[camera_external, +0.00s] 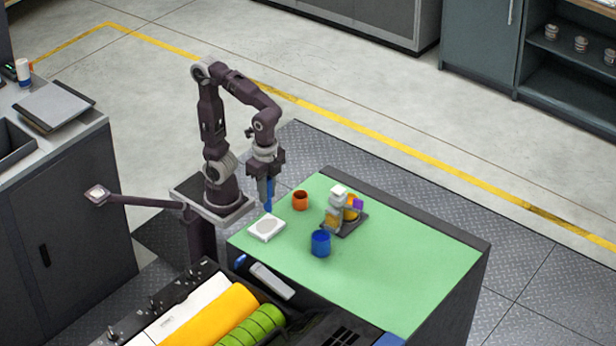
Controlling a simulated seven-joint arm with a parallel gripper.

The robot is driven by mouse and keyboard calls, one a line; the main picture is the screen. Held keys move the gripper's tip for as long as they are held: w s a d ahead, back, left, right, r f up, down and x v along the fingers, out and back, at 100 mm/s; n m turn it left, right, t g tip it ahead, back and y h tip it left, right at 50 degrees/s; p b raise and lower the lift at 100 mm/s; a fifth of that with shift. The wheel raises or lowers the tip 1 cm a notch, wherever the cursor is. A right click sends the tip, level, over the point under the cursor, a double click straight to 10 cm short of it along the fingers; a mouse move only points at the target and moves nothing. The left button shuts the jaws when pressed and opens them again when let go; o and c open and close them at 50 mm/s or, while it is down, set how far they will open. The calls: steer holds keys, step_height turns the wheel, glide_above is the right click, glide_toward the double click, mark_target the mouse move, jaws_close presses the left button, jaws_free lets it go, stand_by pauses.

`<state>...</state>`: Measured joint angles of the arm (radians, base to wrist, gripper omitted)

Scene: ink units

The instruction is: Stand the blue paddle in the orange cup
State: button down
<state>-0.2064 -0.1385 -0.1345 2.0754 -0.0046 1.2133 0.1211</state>
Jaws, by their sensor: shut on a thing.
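The blue paddle (268,197) hangs upright from my gripper (263,181), which is shut on its upper part. The paddle's lower end is just above or at the back edge of a white square block (267,228); I cannot tell if they touch. The small orange cup (300,201) stands upright on the green mat, to the right of the paddle and apart from it. The cup's opening faces up and its inside looks dark.
A blue cup (320,243) stands on the green mat (400,265) in front of the orange one. A grey device (337,213) with yellow and purple parts stands to the right of the orange cup. The right part of the mat is clear. Yellow and green rolls (213,316) lie at the front.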

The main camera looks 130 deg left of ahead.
steer(key=a+r+g, duration=0.1)
steer(key=a, duration=1.3)
steer(key=shift+w+a+f, duration=0.1)
steer(key=shift+a+f, duration=0.05)
steer(key=shift+f, duration=1.65)
steer(key=shift+w+a+f, duration=0.1)
steer(key=shift+f, duration=1.7)
steer(key=c, duration=1.2)
jaws_free()
steer(key=shift+y, duration=0.3)
step_height(320, 180, up, 7)
steer(key=shift+w+d, duration=0.25)
steer(key=shift+w, duration=0.1)
